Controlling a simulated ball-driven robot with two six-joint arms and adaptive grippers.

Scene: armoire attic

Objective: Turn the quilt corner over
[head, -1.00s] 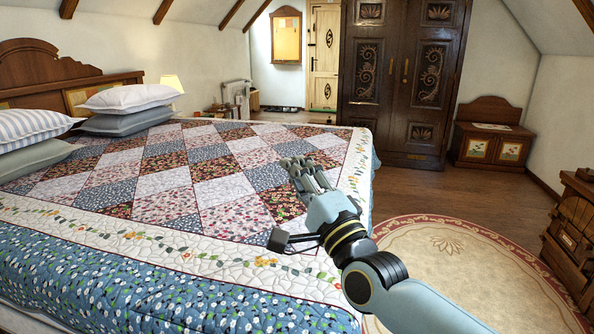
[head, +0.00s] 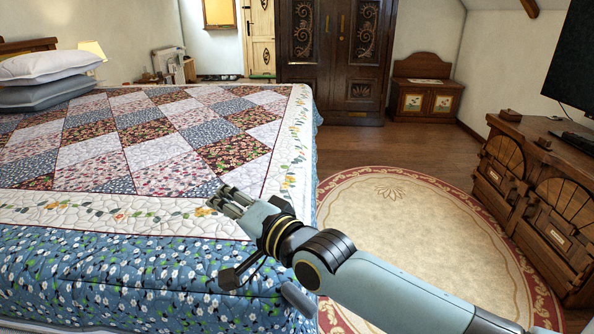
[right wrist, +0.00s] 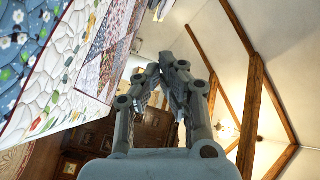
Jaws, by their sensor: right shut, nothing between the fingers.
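The patchwork quilt (head: 150,165) covers the bed, with a white floral border and a blue flowered side that hangs down. It lies flat, and no folded corner shows. Its near right corner is partly hidden behind my right arm. My right gripper (head: 226,197) is over the white border near that corner, its fingers shut and empty, pointing up and left in the head view. Whether it touches the quilt I cannot tell. In the right wrist view the shut fingers (right wrist: 160,75) show with the quilt (right wrist: 70,70) at the left. My left gripper is not in view.
Pillows (head: 50,75) are stacked at the far left of the bed. A round beige rug (head: 410,240) lies on the floor right of the bed. A carved wooden chest (head: 500,175) stands at the right. A dark armoire (head: 335,45) stands at the back.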

